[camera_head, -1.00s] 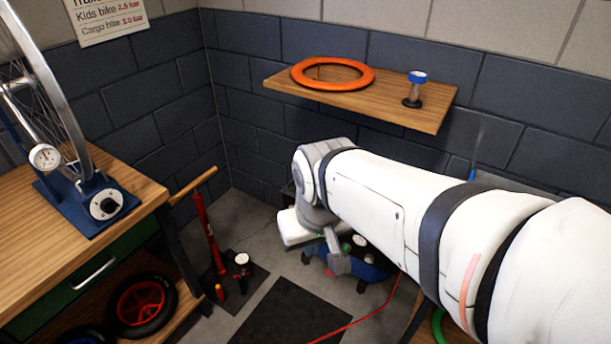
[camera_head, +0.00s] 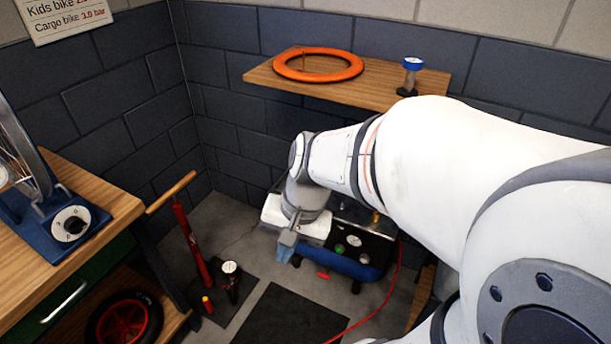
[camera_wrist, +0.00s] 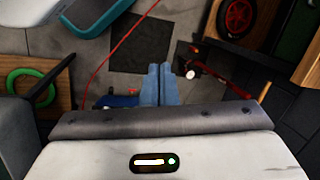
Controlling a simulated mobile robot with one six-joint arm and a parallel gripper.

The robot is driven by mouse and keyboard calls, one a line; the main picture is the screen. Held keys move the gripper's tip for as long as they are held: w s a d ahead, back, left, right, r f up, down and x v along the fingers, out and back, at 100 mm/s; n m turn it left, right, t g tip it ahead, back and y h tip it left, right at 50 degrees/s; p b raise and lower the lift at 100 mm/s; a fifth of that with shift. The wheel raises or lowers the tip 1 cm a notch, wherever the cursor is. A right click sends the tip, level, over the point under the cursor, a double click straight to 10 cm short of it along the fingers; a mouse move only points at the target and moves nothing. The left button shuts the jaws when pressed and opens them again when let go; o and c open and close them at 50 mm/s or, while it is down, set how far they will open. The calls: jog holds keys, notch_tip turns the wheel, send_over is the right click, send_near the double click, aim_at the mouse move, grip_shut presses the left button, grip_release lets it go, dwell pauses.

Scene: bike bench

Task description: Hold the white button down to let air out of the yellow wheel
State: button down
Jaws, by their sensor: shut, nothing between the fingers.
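I see no yellow wheel in either view, and no part that I can clearly make out as the white button. My gripper (camera_head: 287,252) is shut and empty, pointing down in front of the blue compressor (camera_head: 318,262). In the wrist view its two blue-grey fingers (camera_wrist: 158,72) are together over the floor. The compressor's dark panel carries a green button (camera_head: 339,249) and small pale round parts, too small to identify. At the left, a blue wheel stand (camera_head: 50,240) on the bench has a white dial with a black knob (camera_head: 71,224) and holds a silver-rimmed wheel.
A floor pump (camera_head: 192,238) with a wooden handle stands left of my gripper. A wooden shelf (camera_head: 385,97) holds an orange ring (camera_head: 290,70). A red-rimmed wheel (camera_head: 118,322) lies under the bench. A red hose (camera_head: 372,312) crosses the floor by a dark mat (camera_head: 285,318).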

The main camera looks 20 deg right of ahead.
aim_at(364, 261)
jog(key=w+a+f+m+t+y+b, duration=0.1)
jog(key=w+f+m+y+b, duration=0.25)
jog(key=f+m, duration=0.4)
jog(key=w+f+m+y+b, duration=0.3)
jog(key=w+f+m+b, duration=0.2)
jog(key=f+m, duration=0.25)
jog(key=w+d+f+m+t+y+b, duration=0.1)
jog(key=w+d+f+m+t+b, duration=0.25)
jog(key=f+m, duration=0.25)
jog(key=w+d+f+m+t+y+b, duration=0.1)
jog(key=w+d+f+m+t+b, duration=0.1)
jog(key=w+f+m, duration=0.3)
jog(key=w+d+f+m+t+h+b, duration=0.2)
jog(key=d+f+m+t+h+b, duration=0.5)
jog(key=d+f+m, duration=1)
jog(key=s+d+f+m+h+b, duration=0.2)
jog(key=d+f+m+h, duration=0.1)
jog(key=f, duration=0.4)
jog(key=s+d+f+m+g+h+b, duration=0.1)
jog(key=s+d+f+m+h, duration=0.2)
jog(key=f+m, duration=0.4)
jog(key=shift+s+d+f+h+b, duration=0.2)
jog(key=shift+d+f+h+b, duration=0.2)
jog(key=shift+d+f, duration=0.55)
jog(key=shift+w+d+r, duration=0.1)
jog(key=shift+d+r, duration=0.05)
jog(key=w+d, duration=0.5)
jog(key=d, duration=0.1)
jog(key=shift+w+d, duration=0.3)
